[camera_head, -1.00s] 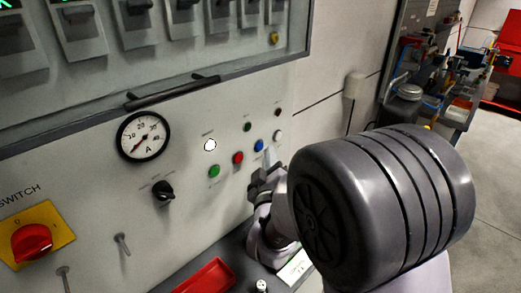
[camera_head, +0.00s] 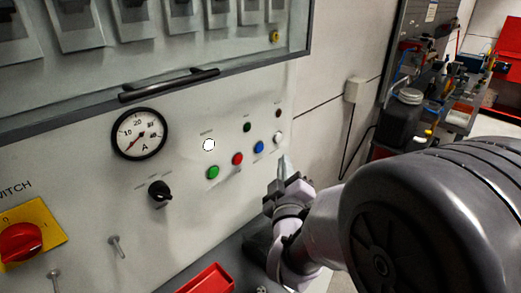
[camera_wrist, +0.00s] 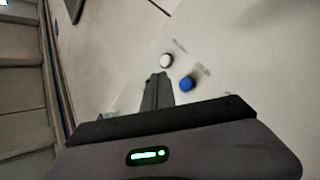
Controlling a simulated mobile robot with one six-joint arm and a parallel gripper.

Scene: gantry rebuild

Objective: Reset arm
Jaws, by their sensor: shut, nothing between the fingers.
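My gripper (camera_head: 284,168) is in front of the right part of the grey control panel (camera_head: 90,187), just below and right of the blue button. In the wrist view my gripper (camera_wrist: 160,80) has its fingers together with nothing between them. The blue button (camera_head: 259,147) and the white button (camera_head: 278,138) are close to the fingertips; the wrist view also shows the blue button (camera_wrist: 187,84) and the white button (camera_wrist: 166,60). I cannot tell whether the fingertips touch the panel. My arm's large dark joint covers the lower right of the head view.
The panel carries a green button (camera_head: 213,172), a red button (camera_head: 238,159), a black knob (camera_head: 160,192), a gauge (camera_head: 140,134) and a red switch (camera_head: 20,242). A long handle (camera_head: 170,85) sticks out above. A red tray (camera_head: 208,280) lies below. A cluttered workbench (camera_head: 440,110) stands at back right.

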